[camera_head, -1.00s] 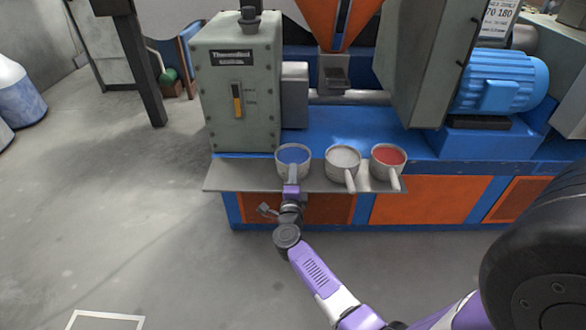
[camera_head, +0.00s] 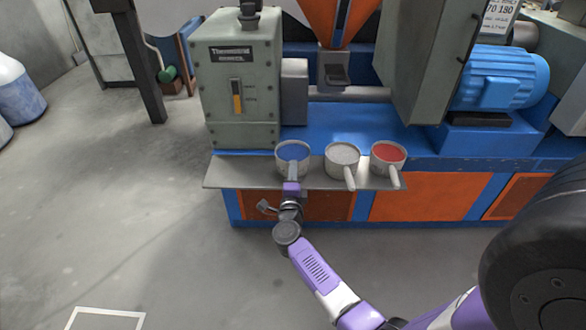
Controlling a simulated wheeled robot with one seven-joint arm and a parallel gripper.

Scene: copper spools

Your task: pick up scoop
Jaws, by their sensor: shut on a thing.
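Three grey scoops sit in a row at the metal shelf (camera_head: 235,174) on the front of the machine. The left scoop (camera_head: 280,165) holds blue material (camera_head: 294,152). The middle scoop (camera_head: 342,167) holds whitish-grey material, and the right scoop (camera_head: 376,162) holds red material. The handles of all three point toward me. My gripper (camera_head: 292,187) is at the handle of the blue-filled scoop and shut on it. The fingers are small here and partly hidden by my wrist. The scoop looks level, and I cannot tell whether it touches the shelf.
An orange hopper (camera_head: 337,22) rises above the blue machine bed. A grey-green cabinet (camera_head: 236,90) stands behind the shelf at left, and a blue motor (camera_head: 500,80) is at right. The grey floor at left (camera_head: 130,220) is clear.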

